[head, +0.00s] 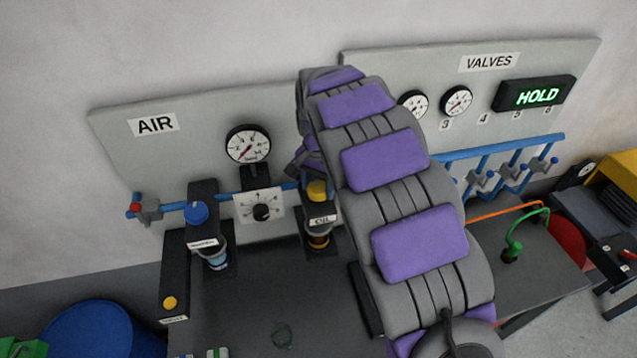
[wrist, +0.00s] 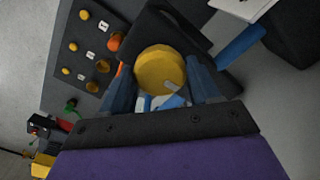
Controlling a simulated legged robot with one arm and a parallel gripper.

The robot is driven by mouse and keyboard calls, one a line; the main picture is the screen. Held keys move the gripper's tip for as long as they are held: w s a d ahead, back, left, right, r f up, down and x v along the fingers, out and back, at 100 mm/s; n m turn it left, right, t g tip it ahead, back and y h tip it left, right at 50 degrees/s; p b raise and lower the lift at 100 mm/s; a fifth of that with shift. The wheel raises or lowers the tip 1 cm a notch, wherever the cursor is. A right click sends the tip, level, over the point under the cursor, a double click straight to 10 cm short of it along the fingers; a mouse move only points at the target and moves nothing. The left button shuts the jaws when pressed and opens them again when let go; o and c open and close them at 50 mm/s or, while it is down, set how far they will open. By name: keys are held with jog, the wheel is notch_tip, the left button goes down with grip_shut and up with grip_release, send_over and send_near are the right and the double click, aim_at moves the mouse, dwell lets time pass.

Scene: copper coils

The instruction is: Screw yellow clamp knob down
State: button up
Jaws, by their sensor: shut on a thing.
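The yellow clamp knob (head: 318,190) sits on top of the black oil unit (head: 321,221), above its OIL label, in the head view. In the wrist view the round yellow knob (wrist: 160,70) fills the space between the two blue-grey fingers of my gripper (wrist: 161,79). My gripper is shut on the knob, with one finger on each side. In the head view my purple and grey arm covers much of the gripper. The knob's underside and thread are hidden.
A dial plate (head: 260,208) and pressure gauge (head: 248,145) are close by. A blue pipe (head: 232,198) runs behind. The dark bench top (head: 240,300) in front is mostly clear.

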aim_at(317, 186)
jog(key=shift+w+r+m, duration=0.1)
jog(key=shift+m, duration=0.3)
jog(key=o, duration=1.1)
jog(key=shift+a, duration=0.2)
jog(key=shift+c, duration=0.2)
notch_tip(317, 186, up, 17)
